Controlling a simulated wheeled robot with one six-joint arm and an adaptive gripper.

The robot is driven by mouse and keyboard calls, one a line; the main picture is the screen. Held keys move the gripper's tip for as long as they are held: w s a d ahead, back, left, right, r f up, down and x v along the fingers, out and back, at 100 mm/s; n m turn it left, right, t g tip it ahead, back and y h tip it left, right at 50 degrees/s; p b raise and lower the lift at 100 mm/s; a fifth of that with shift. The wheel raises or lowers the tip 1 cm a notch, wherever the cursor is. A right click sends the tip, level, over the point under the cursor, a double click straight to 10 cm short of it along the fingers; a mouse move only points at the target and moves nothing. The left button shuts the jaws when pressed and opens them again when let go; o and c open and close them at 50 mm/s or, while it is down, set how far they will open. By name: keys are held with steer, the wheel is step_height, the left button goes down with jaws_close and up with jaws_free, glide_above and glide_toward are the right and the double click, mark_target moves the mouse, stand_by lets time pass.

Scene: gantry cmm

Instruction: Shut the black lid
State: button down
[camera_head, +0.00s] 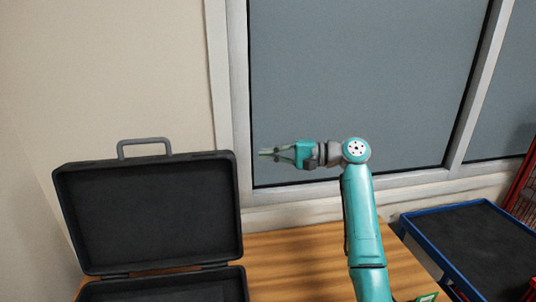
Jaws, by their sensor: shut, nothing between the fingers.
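The black lid (150,212) belongs to a black case and stands raised, nearly upright, at the left. A grey handle (144,148) sticks up from its top edge. The lid joins the case's base (165,289) along its lower edge, and only the back part of the base shows at the bottom of the picture. My gripper (264,153) points left, to the right of the lid and at about the height of its top edge. It is shut and empty, and appears apart from the lid.
The case rests on a wooden table (300,262), whose surface right of the case is clear. A blue-rimmed cart with a dark top (480,245) stands at the right, beside a red rack (524,190). A wall and framed window panels (350,70) are behind.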

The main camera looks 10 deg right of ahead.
steer(key=s+a, duration=0.1)
steer(key=a, duration=0.6)
steer(key=shift+s+a, duration=0.15)
steer(key=shift+a, duration=0.05)
steer(key=shift+r, duration=0.15)
stand_by(0.4)
